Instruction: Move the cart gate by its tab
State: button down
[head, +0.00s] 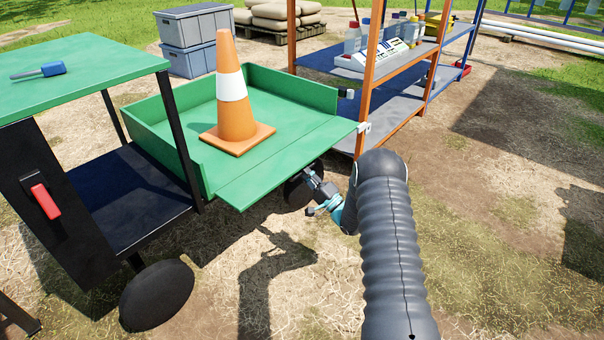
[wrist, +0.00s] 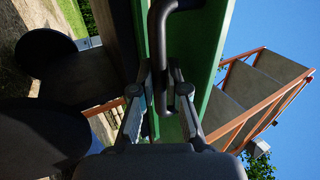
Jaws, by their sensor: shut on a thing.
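The green cart gate (head: 285,165) is folded down, lying roughly level along the front edge of the cart's green tray (head: 185,140). In the wrist view the gate (wrist: 210,60) is a green panel with a black bent tab (wrist: 157,45) on it. My gripper (head: 322,195) is under the gate's outer edge in the head view, where the gate hides the tab. In the wrist view my gripper (wrist: 160,100) has its two fingers on either side of the tab, shut on it.
An orange and white cone (head: 235,95) stands in the tray near the gate. An orange-framed shelf (head: 385,75) with bottles stands close behind the gate's right end. Grey bins (head: 195,40) stand behind the cart. The ground at the right is clear.

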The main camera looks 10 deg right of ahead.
jog(key=shift+d, duration=0.1)
jog(key=c, duration=1.3)
grip_release()
jog(key=shift+w, duration=0.1)
jog(key=shift+o, duration=0.6)
jog(key=shift+a, duration=0.4)
jog(key=shift+s+d, duration=0.2)
jog(key=shift+d, duration=0.05)
jog(key=v, duration=1.1)
jog(key=shift+s+f, duration=0.15)
jog(key=shift+f, duration=0.05)
jog(key=shift+d, duration=0.1)
